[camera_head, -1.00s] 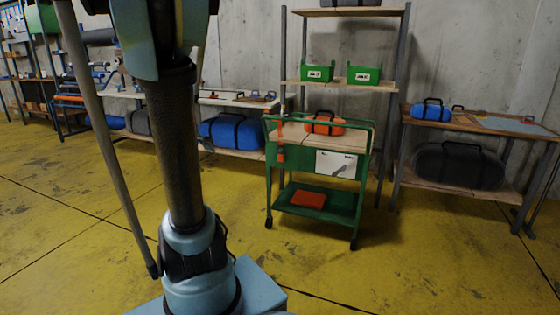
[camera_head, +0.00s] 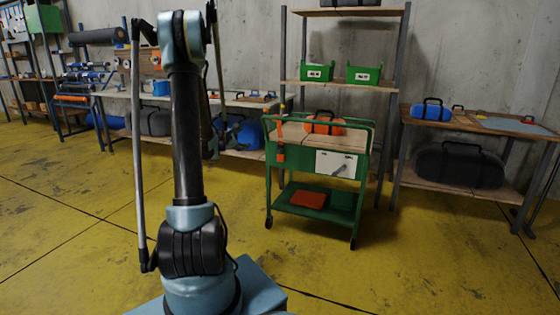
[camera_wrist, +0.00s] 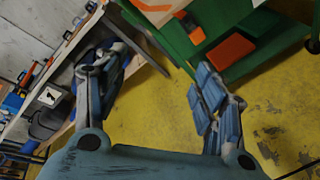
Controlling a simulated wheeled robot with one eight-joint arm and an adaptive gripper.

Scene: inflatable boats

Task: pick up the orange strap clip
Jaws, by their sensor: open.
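I cannot tell for sure which orange piece is the strap clip. An orange piece (camera_head: 280,153) hangs on the near left side of the green cart (camera_head: 313,212). It also shows in the wrist view (camera_wrist: 196,35), beyond my right finger. Small red-orange clips lie on the back bench, left of my gripper in the wrist view (camera_wrist: 28,76). My gripper (camera_wrist: 158,75) is open and empty, its fingers spread over yellow floor and the bench edge. In the head view the gripper is mostly hidden behind my upright arm.
An orange flat pad (camera_head: 307,199) lies on the cart's lower shelf, and an orange bag (camera_head: 325,122) on its top. A shelf with green bins (camera_head: 364,74) stands behind. A right-hand table (camera_head: 470,122) holds a blue bag (camera_head: 431,110). The foreground floor is clear.

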